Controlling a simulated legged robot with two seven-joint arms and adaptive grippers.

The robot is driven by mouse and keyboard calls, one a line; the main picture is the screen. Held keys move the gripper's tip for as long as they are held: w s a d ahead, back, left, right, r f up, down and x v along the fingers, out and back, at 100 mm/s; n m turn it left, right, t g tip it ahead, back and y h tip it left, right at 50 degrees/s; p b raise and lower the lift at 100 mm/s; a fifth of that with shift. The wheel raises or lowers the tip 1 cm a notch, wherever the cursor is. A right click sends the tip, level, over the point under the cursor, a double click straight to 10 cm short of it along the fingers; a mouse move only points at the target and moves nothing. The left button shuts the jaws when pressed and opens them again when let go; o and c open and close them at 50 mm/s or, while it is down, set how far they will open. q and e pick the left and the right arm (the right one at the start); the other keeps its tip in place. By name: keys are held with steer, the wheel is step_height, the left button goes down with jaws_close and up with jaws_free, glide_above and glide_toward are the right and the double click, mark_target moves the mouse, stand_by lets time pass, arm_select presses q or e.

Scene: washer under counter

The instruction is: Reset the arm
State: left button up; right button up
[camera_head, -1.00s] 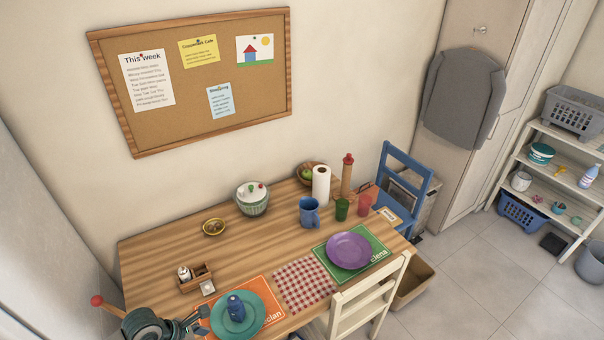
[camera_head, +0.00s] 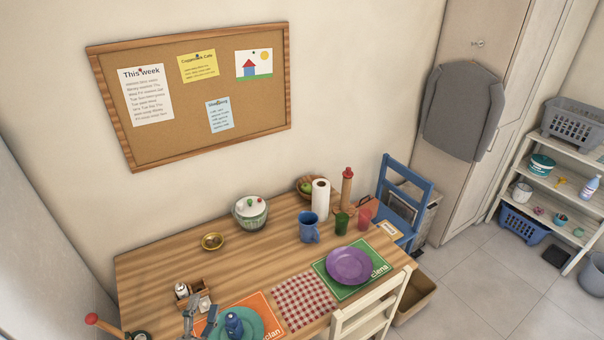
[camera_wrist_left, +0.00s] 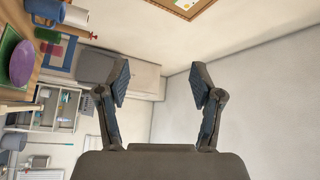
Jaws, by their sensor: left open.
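My left gripper (camera_head: 198,310) is at the bottom left of the head view, over the near left part of the wooden table (camera_head: 160,260), close to the teal plate (camera_head: 254,328). In the left wrist view its two fingers (camera_wrist_left: 160,84) stand wide apart with nothing between them. A dark blue object (camera_head: 234,325) is on the teal plate, beside the gripper and apart from its fingers as far as I can tell. My right gripper is in neither view.
A wooden caddy (camera_head: 202,286) with shakers stands just behind the left gripper. A purple plate (camera_head: 348,266), blue mug (camera_head: 309,228) and paper towel roll (camera_head: 320,197) stand farther right. A cream chair (camera_head: 372,309) is at the front edge. The table's left middle is mostly clear.

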arm_select(q)
steer(key=s+a+f+n+g+y, duration=0.2)
steer(key=s+f+n+g, duration=0.25)
steer(key=f, duration=0.45)
steer(key=s+a+f+n+g+y, duration=0.1)
steer(key=s+f+n+g+y, duration=0.15)
steer(key=f+n+g, duration=0.45)
steer(key=s+d+f+g+h, duration=0.2)
steer(key=s+d+f+g, duration=0.1)
steer(key=s+f, duration=0.3)
steer(key=s+d+f+g+h, duration=0.1)
steer(key=s+d+f+g, duration=0.2)
steer(key=s+f, duration=0.5)
steer(key=f, duration=1.1)
steer(key=s+f, duration=0.2)
steer(key=f, duration=1.1)
steer(key=s+a+f+g, duration=0.2)
steer(key=s+a+f, duration=0.1)
steer(key=s+f, duration=1.1)
steer(key=s, duration=0.2)
steer(key=shift+s+a+f, duration=0.15)
steer(key=shift+s+f, duration=0.1)
steer(key=shift+s, duration=0.05)
